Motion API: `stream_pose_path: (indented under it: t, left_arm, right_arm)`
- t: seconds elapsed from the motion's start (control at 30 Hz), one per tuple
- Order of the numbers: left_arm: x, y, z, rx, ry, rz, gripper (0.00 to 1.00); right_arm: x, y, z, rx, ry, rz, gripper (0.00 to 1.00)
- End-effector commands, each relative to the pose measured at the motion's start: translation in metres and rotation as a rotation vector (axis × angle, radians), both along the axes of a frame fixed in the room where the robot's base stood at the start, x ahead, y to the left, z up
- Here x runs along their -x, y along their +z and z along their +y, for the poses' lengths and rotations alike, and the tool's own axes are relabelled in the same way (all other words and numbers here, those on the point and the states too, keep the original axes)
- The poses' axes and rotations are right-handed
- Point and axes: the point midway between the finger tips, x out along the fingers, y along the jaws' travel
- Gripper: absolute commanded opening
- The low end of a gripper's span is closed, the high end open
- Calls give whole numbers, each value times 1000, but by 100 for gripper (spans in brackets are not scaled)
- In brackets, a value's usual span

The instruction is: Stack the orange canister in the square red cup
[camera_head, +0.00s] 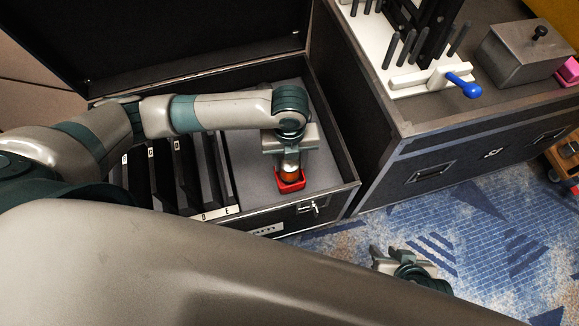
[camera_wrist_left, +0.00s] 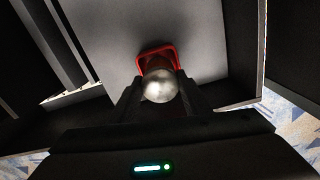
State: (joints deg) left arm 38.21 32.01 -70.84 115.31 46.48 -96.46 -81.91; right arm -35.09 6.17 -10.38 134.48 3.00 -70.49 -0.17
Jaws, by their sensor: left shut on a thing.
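The orange canister (camera_head: 289,169) has a silver top and stands upright between the fingers of my left gripper (camera_head: 290,153). My left gripper is shut on it. The square red cup (camera_head: 291,184) sits on the grey floor of the open case, directly under the canister. The canister's lower end overlaps the cup opening; I cannot tell whether it rests on the cup's bottom. In the left wrist view the canister's silver top (camera_wrist_left: 159,86) covers part of the red cup rim (camera_wrist_left: 143,53). My right gripper (camera_head: 402,256) is empty, fingers apart, above the carpet.
The open black case (camera_head: 345,185) has raised walls around the cup and dark slotted dividers (camera_head: 190,165) on its left. A second case (camera_head: 440,135) to the right bears a white rack with a blue-handled lever (camera_head: 462,85) and a metal box (camera_head: 525,55).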

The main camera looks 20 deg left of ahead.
Motion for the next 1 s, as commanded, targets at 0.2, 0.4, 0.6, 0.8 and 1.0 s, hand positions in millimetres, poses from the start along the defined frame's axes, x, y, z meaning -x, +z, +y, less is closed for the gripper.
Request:
stream_pose_path:
  t: [0.2, 0.4, 0.6, 0.8, 1.0]
  left_arm:
    - [0, 1, 0, 0, 0, 0, 12]
    - [1, -13, 0, -1, 0, 2, 12]
    - [1, -35, 0, -1, 1, 2, 12]
    - [0, -37, 0, 0, 0, -1, 12]
    - [0, -38, 0, 0, 0, -1, 12]
  right_arm:
    - [0, 1, 0, 0, 0, -1, 31]
    - [-2, -2, 1, -5, -1, -11, 31]
    - [-8, 0, 5, -21, 2, -44, 31]
    - [-8, 2, 7, -26, 5, -52, 31]
    - [-7, 1, 7, -25, 5, -49, 31]
